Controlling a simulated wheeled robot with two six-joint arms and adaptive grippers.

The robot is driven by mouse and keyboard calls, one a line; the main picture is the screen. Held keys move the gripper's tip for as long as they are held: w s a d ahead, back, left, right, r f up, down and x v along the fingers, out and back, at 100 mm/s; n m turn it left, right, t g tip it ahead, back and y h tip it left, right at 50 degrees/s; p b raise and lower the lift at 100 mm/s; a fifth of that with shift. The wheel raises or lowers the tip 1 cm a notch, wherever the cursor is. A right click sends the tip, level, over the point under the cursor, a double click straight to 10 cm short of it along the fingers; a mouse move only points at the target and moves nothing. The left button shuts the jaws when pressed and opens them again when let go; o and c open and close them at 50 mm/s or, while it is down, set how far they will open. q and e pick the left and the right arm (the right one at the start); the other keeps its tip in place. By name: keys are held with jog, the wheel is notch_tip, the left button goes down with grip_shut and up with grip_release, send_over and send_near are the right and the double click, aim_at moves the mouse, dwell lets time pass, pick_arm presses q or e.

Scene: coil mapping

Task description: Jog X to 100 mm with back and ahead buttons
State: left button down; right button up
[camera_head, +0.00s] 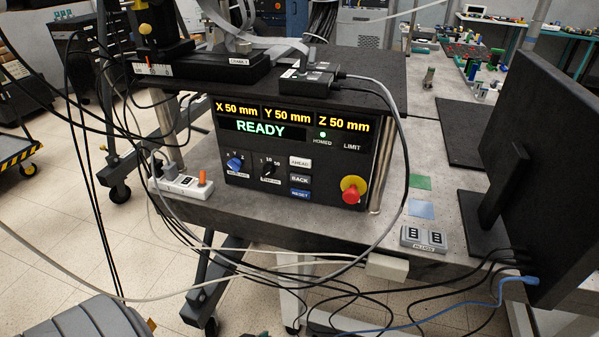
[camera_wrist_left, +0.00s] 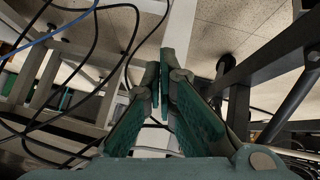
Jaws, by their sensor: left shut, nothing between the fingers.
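The control box (camera_head: 295,150) stands on the grey bench in the head view. Its display reads X 50 mm (camera_head: 237,107), Y 50 mm, Z 50 mm and READY (camera_head: 260,130). The AHEAD button (camera_head: 300,162) is white, the BACK button (camera_head: 300,179) dark just below it, and the RESET button (camera_head: 300,194) blue. A blue knob (camera_head: 235,163) and a black knob (camera_head: 268,169) sit to their left; their exact settings are too small to tell. My left gripper (camera_wrist_left: 164,80) is shut and empty in the left wrist view, with cables and bench framing beyond. My right gripper is not in view.
A red emergency stop (camera_head: 351,193) on yellow sits at the panel's lower right. A green lamp (camera_head: 323,134) is lit above HOMED. Loose cables loop in front of the bench. A dark monitor (camera_head: 550,160) stands at right; a power strip (camera_head: 187,186) lies left of the box.

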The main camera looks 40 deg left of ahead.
pick_arm(q)
jog(key=w+r+n+t+b, duration=0.1)
jog(key=w+r+n+t, duration=0.1)
jog(key=w+r, duration=0.3)
jog(key=w+d+r+n+t+h+b, duration=0.1)
jog(key=w+r+t, duration=0.3)
jog(key=r, duration=0.7)
jog(key=w+d+r+n+t+h+b, duration=0.1)
jog(key=w+r+n+t+b, duration=0.1)
jog(key=w+r, duration=0.4)
jog(key=shift+w+d+r+n+t+b, duration=0.1)
jog(key=shift+w+r+n+t+b, duration=0.15)
jog(key=shift+r, duration=0.2)
jog(key=shift+w+r+n+t+b, duration=0.15)
jog(key=shift+r+t+b, duration=0.15)
jog(key=shift+r, duration=0.15)
jog(key=s+a+r+n+t, duration=0.1)
jog(key=r+n+t, duration=0.3)
jog(key=r, duration=0.5)
jog(key=a+r+n+t+h+b, duration=0.1)
jog(key=a+r+n+t, duration=0.2)
jog(key=r, duration=0.7)
jog(key=shift+s+a+n+t, duration=0.15)
jog(key=shift+s+n+t, duration=0.25)
jog(key=shift+n+t, duration=0.35)
jog(key=shift+w, duration=0.1)
